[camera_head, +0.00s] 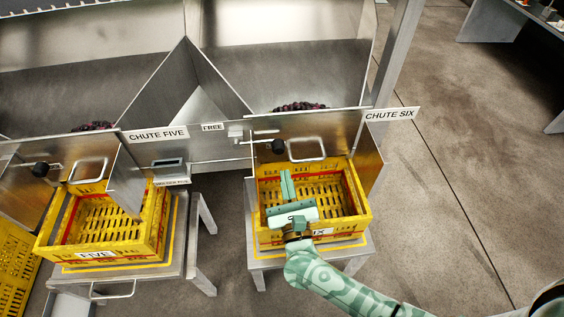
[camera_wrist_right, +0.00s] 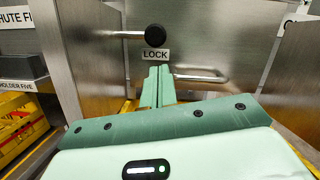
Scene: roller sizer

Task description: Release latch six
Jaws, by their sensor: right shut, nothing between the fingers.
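Latch six is a rod with a black knob (camera_head: 278,146) on the metal gate of chute six, below the chute six sign (camera_head: 391,115). In the right wrist view the knob (camera_wrist_right: 155,36) sits at the end of its rod, just above a LOCK label (camera_wrist_right: 155,54). My right gripper (camera_head: 287,174) is over the yellow crate, its fingers closed together and empty. In the wrist view its fingertips (camera_wrist_right: 158,68) point at the gate just below the label, apart from the knob as far as I can tell. My left gripper is out of view.
Yellow crate six (camera_head: 364,212) stands empty on a metal stand under the gate. The gate's bent handle (camera_head: 306,155) is right of the knob. Crate five (camera_head: 152,240) and its black knob (camera_head: 40,170) are at left. Dark round fruit (camera_head: 298,106) lies behind gate six.

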